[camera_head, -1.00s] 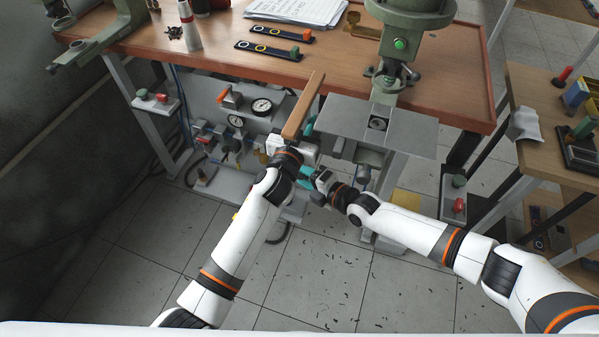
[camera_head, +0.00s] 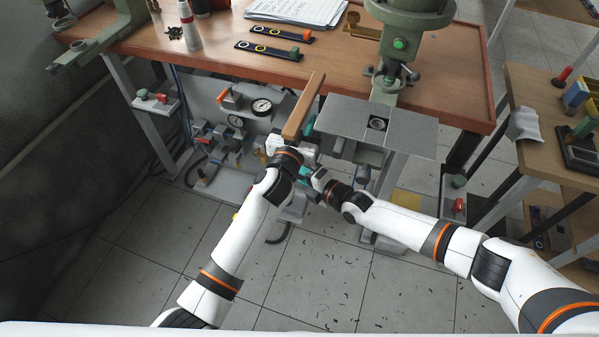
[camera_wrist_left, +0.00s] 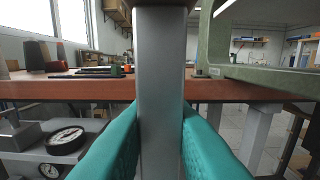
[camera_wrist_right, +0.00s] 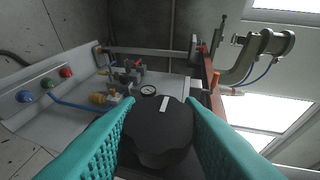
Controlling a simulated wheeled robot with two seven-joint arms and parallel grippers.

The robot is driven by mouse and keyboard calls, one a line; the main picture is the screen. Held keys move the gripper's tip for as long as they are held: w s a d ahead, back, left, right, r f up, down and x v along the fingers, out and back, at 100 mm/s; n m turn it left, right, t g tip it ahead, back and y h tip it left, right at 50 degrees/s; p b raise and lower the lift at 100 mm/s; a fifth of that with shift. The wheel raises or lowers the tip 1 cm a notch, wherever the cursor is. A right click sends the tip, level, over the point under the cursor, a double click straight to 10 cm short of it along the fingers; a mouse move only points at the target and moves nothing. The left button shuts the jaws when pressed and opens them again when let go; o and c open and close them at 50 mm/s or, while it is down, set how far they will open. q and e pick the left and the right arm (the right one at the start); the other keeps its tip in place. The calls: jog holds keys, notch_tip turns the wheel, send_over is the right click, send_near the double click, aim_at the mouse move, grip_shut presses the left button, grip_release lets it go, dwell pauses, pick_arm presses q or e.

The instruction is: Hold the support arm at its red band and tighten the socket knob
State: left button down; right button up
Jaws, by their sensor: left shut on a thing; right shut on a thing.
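The support arm shows as an upright grey bar (camera_wrist_left: 160,95) in the left wrist view, between the teal fingers of my left gripper (camera_wrist_left: 160,150), which is shut on it. No red band shows; the fingers may cover it. The socket knob (camera_wrist_right: 157,128) is dark and lobed with a white mark, in the right wrist view. My right gripper (camera_wrist_right: 160,125) is shut on it, a finger on each side. In the head view the knob is hidden near my right gripper (camera_head: 305,174).
A grey machine table (camera_head: 345,122) stands close to the right of both grippers. A panel with gauges (camera_head: 262,107) and fittings is behind on the left. The wooden bench (camera_head: 200,55) spans above. Open floor (camera_head: 320,280) lies in front.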

jog(key=shift+w+d+m+t+y, duration=0.15)
jog(key=shift+m+t+y, duration=0.85)
jog(key=shift+t+y, duration=0.75)
jog(key=shift+y, duration=0.35)
jog(key=o, duration=1)
jog(key=shift+c, duration=0.2)
jog(key=v, duration=1.2)
